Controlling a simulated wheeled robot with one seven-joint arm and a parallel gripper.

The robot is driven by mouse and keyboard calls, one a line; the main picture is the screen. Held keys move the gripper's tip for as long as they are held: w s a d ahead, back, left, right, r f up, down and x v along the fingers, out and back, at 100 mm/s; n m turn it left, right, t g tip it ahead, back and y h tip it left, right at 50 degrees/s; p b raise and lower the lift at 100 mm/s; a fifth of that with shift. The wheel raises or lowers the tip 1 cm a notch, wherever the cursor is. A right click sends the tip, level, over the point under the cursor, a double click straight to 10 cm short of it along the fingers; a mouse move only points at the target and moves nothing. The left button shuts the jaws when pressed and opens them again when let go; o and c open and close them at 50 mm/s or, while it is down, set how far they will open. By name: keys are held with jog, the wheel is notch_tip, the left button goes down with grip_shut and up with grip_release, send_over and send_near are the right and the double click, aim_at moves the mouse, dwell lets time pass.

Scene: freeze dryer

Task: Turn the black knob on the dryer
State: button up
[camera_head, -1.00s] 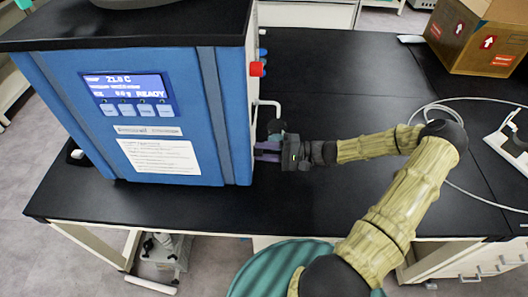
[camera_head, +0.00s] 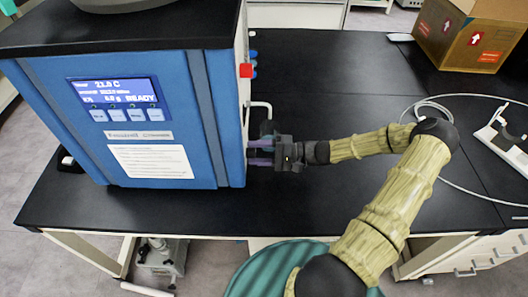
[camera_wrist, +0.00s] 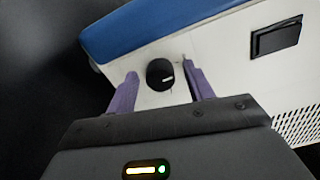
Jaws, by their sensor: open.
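The dryer (camera_head: 190,110) is a blue box with a black top and a lit display, standing on the left of the black bench. My gripper (camera_head: 262,152) is at its right side, with its purple fingers pointing at the side panel. In the wrist view the black knob (camera_wrist: 160,73), round with a white mark, sits on the white side panel between the fingertips of my gripper (camera_wrist: 160,82). The fingers are open, one on each side of the knob, with gaps between. In the head view the knob is hidden.
A black rocker switch (camera_wrist: 276,38) and a vent grille (camera_wrist: 300,125) are on the same panel. A red button (camera_head: 246,71) and a bent white pipe (camera_head: 262,105) stick out above my gripper. A cardboard box (camera_head: 468,35) stands back right. The bench's middle is clear.

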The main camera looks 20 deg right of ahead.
jog(key=b+v, duration=0.2)
jog(key=v, duration=1.5)
jog(key=shift+d, duration=0.2)
jog(key=s+a+r+n+g+h+p, duration=0.1)
jog(key=s+a+n+g+h+p, duration=0.3)
jog(key=a+g+h, duration=0.6)
jog(key=s+a+r+t+h+p, duration=0.1)
jog(key=s+a+r+t+h, duration=0.1)
jog(key=r, duration=0.5)
jog(key=s+a+r+n+t+h+p, duration=0.1)
jog(key=s+a+r+t+h+p, duration=0.1)
jog(key=r, duration=0.5)
jog(key=s+a+t+h, duration=0.1)
jog(key=a+t+h, duration=0.1)
jog(key=t+h, duration=0.1)
jog(key=shift+a+r+n, duration=0.3)
jog(key=shift+a, duration=0.05)
dwell(0.6)
